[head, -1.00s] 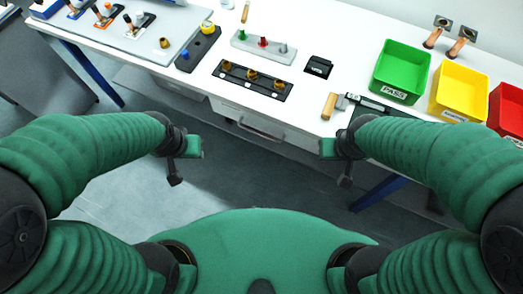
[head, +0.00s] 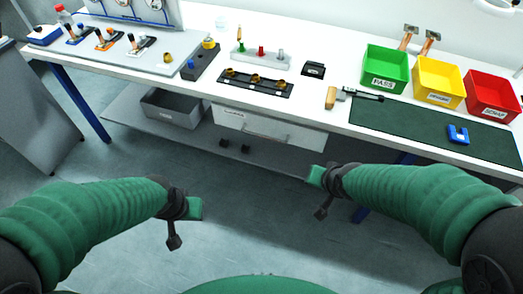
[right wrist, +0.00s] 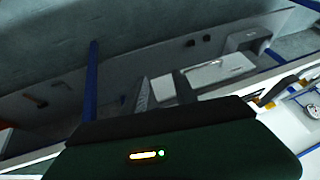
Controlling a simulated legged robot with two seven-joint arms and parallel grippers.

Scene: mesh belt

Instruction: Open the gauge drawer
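The gauge drawer (head: 285,131) is a pale front with a small label and a handle, under the workbench top in the middle of the head view. It looks closed. It also shows in the right wrist view (right wrist: 217,73), tilted. My left gripper (head: 195,209) is in front of the bench, below and left of the drawer, touching nothing. My right gripper (head: 315,177) is below and right of the drawer, also apart from it. The fingers of both are too small and turned away to tell whether they are open. No object shows in either.
The white workbench (head: 190,97) carries a dark gauge block row (head: 254,84), a green mat (head: 425,124), a hammer-like tool (head: 331,98), and green (head: 386,69), yellow (head: 438,81) and red (head: 492,96) bins. A grey bin (head: 171,109) sits on the lower shelf. Floor before the bench is clear.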

